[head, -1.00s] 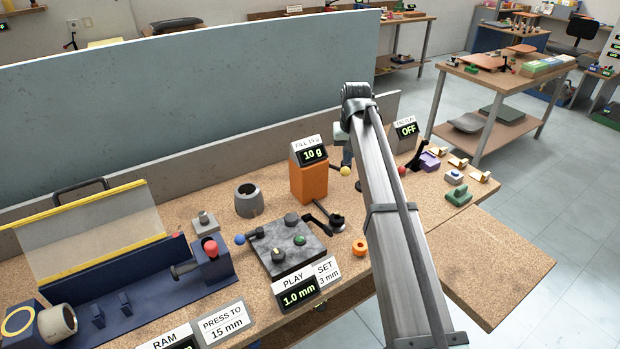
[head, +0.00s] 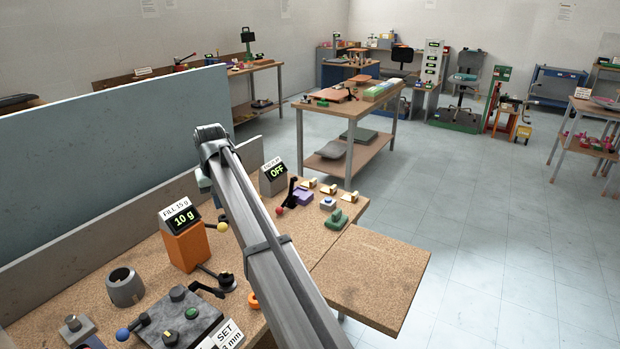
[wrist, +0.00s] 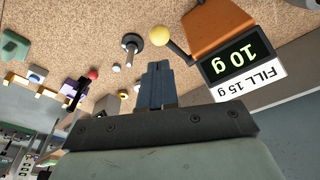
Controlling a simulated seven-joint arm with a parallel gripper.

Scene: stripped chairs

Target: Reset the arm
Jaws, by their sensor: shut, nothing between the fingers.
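My arm (head: 262,245) reaches over the cork-topped bench (head: 372,272), its elbow beside the orange dispenser in the head view. My gripper (wrist: 157,68) shows in the wrist view with its two dark fingers shut together and nothing between them. It is above the bench, beside the orange dispenser (wrist: 205,28), whose display reads 10 g. A yellow ball knob (wrist: 132,40) and a grey round fitting (wrist: 131,55) are close to the fingertips in that picture.
An "OFF" display (head: 274,175), a red-knobbed lever (head: 281,210), and a green block (head: 337,218) stand right of the arm. A grey ring (head: 125,287) and a dial plate (head: 180,322) lie left. Another table (head: 345,110) stands behind; floor on the right is open.

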